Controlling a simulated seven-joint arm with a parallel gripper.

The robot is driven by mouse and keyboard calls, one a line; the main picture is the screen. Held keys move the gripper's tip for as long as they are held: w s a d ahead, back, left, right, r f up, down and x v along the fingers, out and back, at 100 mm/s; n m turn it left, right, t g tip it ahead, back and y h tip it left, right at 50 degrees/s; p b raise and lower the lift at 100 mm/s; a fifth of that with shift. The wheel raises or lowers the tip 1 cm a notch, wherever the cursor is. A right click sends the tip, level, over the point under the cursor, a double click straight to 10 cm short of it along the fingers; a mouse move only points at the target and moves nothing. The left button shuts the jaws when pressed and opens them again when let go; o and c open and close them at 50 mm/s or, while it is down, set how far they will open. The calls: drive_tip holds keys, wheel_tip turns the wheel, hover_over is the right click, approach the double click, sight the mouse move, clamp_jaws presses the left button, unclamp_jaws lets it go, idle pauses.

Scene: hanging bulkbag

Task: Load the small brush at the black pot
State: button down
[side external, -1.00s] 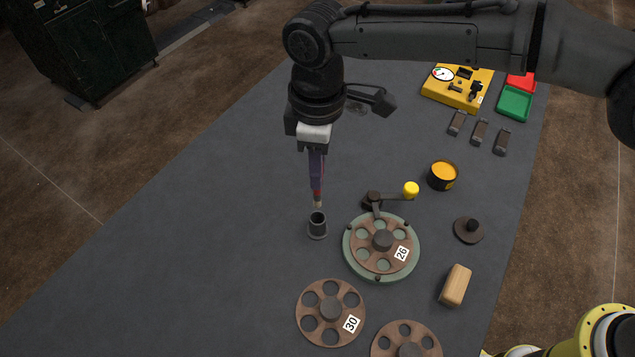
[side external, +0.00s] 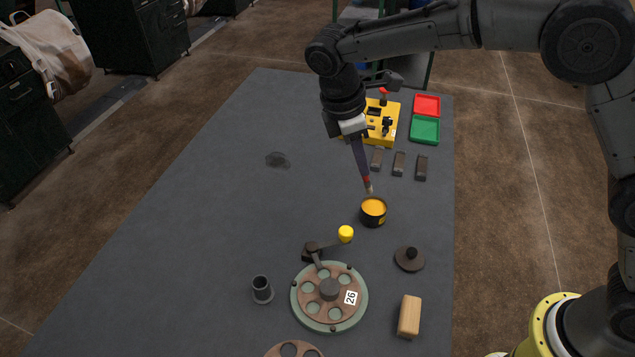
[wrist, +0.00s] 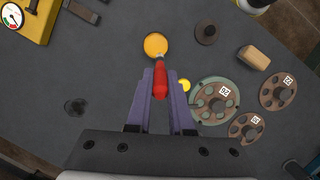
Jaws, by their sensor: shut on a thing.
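My gripper (side external: 361,163) is shut on the small brush (side external: 367,184), which points downward with its red handle between the fingers and a pale tip below. In the wrist view the brush's red handle (wrist: 160,85) sits between my purple fingers (wrist: 160,90). The black pot (side external: 372,222), filled with orange-yellow stuff, stands open on the table. The brush tip is at or just above the pot's far rim; I cannot tell if it touches the contents. In the wrist view the orange-yellow contents (wrist: 155,45) lie just beyond the handle.
A crank with a yellow knob (side external: 346,234) and a round plate marked 26 (side external: 330,297) stand nearer the camera. A grey cup (side external: 262,289), a dark knobbed lid (side external: 409,259) and a wooden block (side external: 409,316) are around. A yellow fixture (side external: 382,122) stands behind. The table's left side is mostly clear.

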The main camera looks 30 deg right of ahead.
drive_tip(key=x, duration=0.6)
drive_tip(key=shift+w+d+m, duration=0.2)
drive_tip(key=shift+w+m, duration=0.1)
drive_tip(key=shift+w, duration=0.25)
drive_tip(key=shift+f, duration=0.6)
idle(1.6)
drive_tip(key=shift+r, duration=0.1)
wheel_tip(320, 180, up, 7)
idle(0.8)
idle(0.4)
